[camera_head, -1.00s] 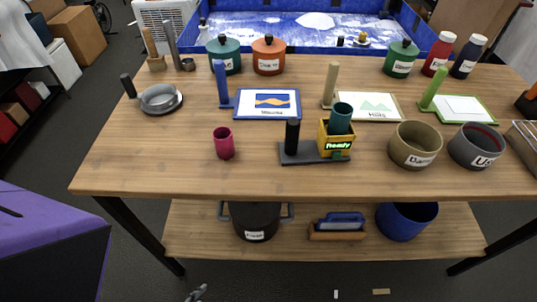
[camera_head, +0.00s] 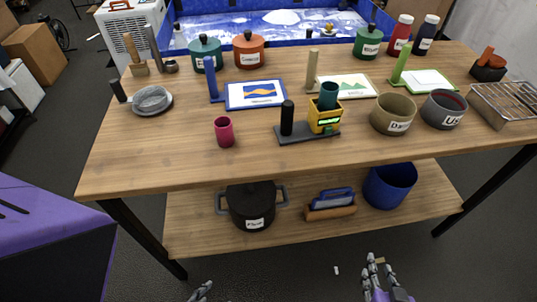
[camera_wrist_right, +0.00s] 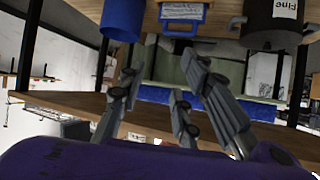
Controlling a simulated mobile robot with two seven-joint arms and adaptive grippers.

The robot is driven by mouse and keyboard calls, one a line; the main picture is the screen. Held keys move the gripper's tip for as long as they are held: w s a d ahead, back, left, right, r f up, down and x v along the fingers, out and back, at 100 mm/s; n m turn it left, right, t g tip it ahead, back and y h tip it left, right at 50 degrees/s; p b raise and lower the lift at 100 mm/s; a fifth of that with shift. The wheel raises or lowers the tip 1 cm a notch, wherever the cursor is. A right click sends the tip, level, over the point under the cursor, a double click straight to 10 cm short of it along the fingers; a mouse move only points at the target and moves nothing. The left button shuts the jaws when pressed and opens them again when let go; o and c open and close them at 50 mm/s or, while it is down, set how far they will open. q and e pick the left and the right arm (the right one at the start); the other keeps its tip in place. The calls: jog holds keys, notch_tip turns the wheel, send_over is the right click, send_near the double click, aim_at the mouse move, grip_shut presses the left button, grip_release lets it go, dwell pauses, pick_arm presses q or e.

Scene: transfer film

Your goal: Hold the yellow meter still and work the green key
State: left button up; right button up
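The yellow meter (camera_head: 325,115) stands on a dark base plate (camera_head: 292,139) on the table, with a lit green display on its front. A small green part, likely the green key (camera_head: 328,131), sits low at its front. A teal cylinder (camera_head: 328,94) rises from its top and a black post (camera_head: 287,118) stands at its left. My right gripper (camera_head: 378,270) is low in front of the table, well apart from the meter. Its fingers are spread and empty in the right wrist view (camera_wrist_right: 165,85). Only the fingertips of my left gripper (camera_head: 201,291) show at the bottom edge; its opening is unclear.
A magenta cup (camera_head: 224,132) stands left of the meter, and tan (camera_head: 392,116) and grey (camera_head: 443,110) pots at its right. The lower shelf (camera_head: 290,235) bears a black pot (camera_head: 251,207) and a blue bucket (camera_head: 389,187). The table's front strip is mostly clear.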

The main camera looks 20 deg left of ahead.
pick_arm(q)
jog(key=shift+w+r+p, duration=0.25)
jog(key=shift+r+p, duration=0.1)
jog(key=shift+r, duration=0.05)
jog(key=shift+s, duration=0.1)
jog(key=m+t+y, duration=0.7)
jog(key=m+t, duration=0.2)
jog(key=m, duration=2.2)
send_near(287, 122)
jog(key=x, duration=1)
jog(key=shift+w+a, duration=0.1)
jog(key=shift+w, duration=0.15)
jog(key=shift+w+a, duration=0.15)
jog(key=shift+w, duration=0.2)
pick_arm(e)
jog(key=w+a+r+n+g+y, duration=0.1)
jog(key=w+a+r+y, duration=0.3)
jog(key=w+a+r, duration=0.3)
jog(key=w+a+r+n+g+y, duration=0.1)
jog(key=w+a+r+y, duration=0.4)
jog(key=r, duration=0.9)
jog(key=w+a, duration=0.3)
jog(key=w, duration=0.2)
jog(key=shift+w+r, duration=0.35)
jog(key=shift+w, duration=0.05)
